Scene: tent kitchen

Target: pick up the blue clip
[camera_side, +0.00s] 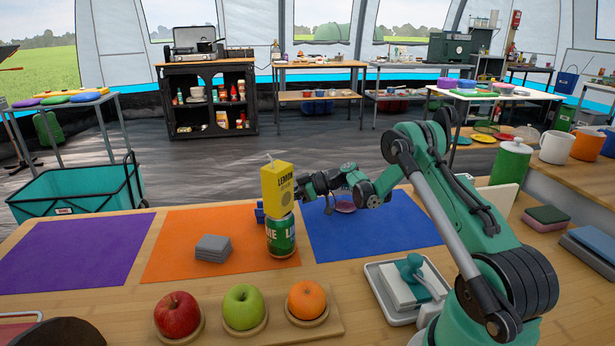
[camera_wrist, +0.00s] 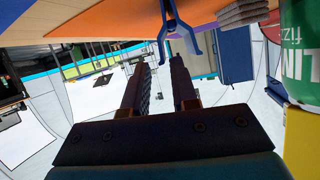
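The blue clip (camera_wrist: 181,28) shows in the wrist view as a forked shape against the orange mat, its two prongs toward my fingertips. In the side view a small blue piece (camera_side: 259,211), which looks like the clip, shows at the left edge of the can and is mostly hidden. My gripper (camera_wrist: 160,62) is open, with a clear gap between its two dark fingers. The fingertips lie close to the prongs; I cannot tell whether they touch. In the side view my gripper (camera_side: 300,186) is partly hidden by the yellow carton.
A yellow lemon carton (camera_side: 276,190) stands on a green can (camera_side: 281,236), close to my gripper. Grey squares (camera_side: 213,248) lie stacked on the orange mat (camera_side: 180,232). A blue mat (camera_side: 370,228) and purple mat (camera_side: 75,252) flank it. Fruit stands on a board in front.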

